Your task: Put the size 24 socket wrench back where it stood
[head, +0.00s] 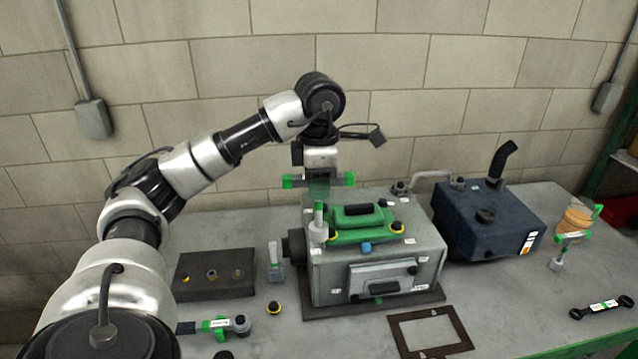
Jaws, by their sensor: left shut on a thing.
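My left gripper (318,182) is above the left end of the engine's green cover, pointing down, shut on the green upper part of an upright tool, which I take to be the socket wrench (318,216). Its grey lower end stands at a yellow-ringed spot on the engine (340,262); whether it touches is hard to tell. No size mark is readable on it. A dark block (205,290) with several round fittings on top stands on the bench left of the engine. My right gripper is not in view.
A green-and-grey tool (222,325) lies at the front left, and a small upright tool (275,268) stands beside the block. A brown gasket frame (397,330) lies in front. A blue tank (480,225), an orange-filled jar (575,222) and a black wrench (602,307) are to the right.

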